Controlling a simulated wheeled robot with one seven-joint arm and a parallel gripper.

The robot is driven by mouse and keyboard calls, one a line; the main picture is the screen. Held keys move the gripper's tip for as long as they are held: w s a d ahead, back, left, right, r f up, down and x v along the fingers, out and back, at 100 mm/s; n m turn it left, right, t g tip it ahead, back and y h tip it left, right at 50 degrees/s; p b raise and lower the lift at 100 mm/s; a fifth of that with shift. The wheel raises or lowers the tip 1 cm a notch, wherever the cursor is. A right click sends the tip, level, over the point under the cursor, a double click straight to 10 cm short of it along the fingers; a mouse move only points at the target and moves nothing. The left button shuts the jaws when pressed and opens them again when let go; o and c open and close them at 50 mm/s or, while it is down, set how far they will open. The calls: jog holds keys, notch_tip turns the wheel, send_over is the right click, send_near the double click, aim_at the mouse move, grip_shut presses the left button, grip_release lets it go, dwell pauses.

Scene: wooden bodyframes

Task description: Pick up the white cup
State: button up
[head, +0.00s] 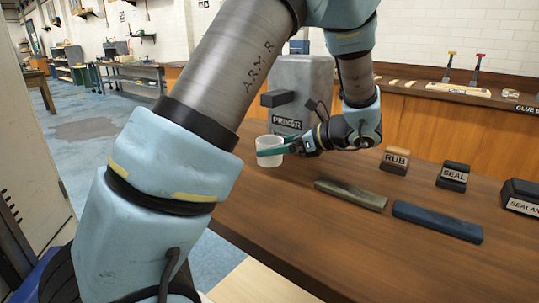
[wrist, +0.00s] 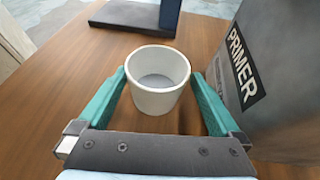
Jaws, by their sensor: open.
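The white cup (head: 268,158) stands upright on the wooden table, in front of the grey primer container. In the wrist view the cup (wrist: 158,92) sits between the two teal fingers of my gripper (wrist: 161,95), with its open rim facing up. A strip of table shows between the cup and the right finger; the left finger is close beside the cup. The cup looks empty inside.
The grey primer container (head: 301,85) stands close behind the cup; it fills the right side of the wrist view (wrist: 280,70). A brownish bar (head: 350,195), a blue bar (head: 437,222), a RUB block (head: 395,163) and a SEAL block (head: 453,176) lie to the right.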

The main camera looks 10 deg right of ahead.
aim_at(260, 147)
jog(key=x, duration=0.3)
jog(key=shift+w+a+r+p, duration=0.1)
jog(key=shift+a+p, duration=0.3)
jog(key=shift+a, duration=0.1)
jog(key=shift+w+a, duration=0.25)
jog(key=shift+a, duration=0.05)
jog(key=shift+c, duration=0.2)
jog(key=c, duration=1.4)
jog(key=shift+c, duration=0.3)
